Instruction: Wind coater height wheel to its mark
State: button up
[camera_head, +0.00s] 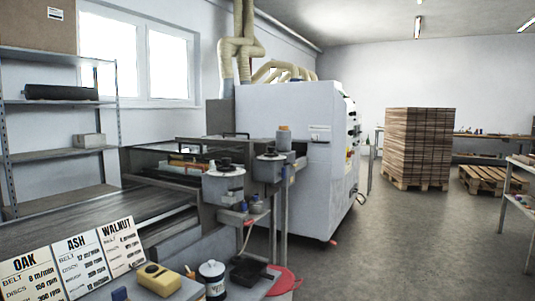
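My gripper is not in view. The coater's height wheel cannot be told for sure. A round red part (287,281), perhaps a wheel, shows low at the end of the conveyor, partly hidden behind a dark box. Two light round housings with dark tops, a nearer one (224,184) and a farther one (269,169), stand at the conveyor's end beside the machine frame. No height mark can be made out at this distance. The large white machine (284,130) stands behind them.
The belt conveyor (110,216) runs along the left. Signs for oak (28,277), ash (80,262) and walnut (121,246) stand in front, near a yellow box (158,279) and a white pot (211,279). Floor (400,240) is clear at right, before stacked boards (417,145).

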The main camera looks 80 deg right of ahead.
aim_at(271, 149)
jog(key=z, duration=2.7)
jog(key=i+l, duration=0.25)
jog(key=i, duration=0.25)
jog(key=i+l, duration=0.25)
jog(key=i, duration=0.3)
jog(key=i+l+u, duration=0.1)
jog(key=i+l, duration=0.15)
jog(key=i, duration=0.25)
jog(key=i+j, duration=0.35)
jog(key=j, duration=0.2)
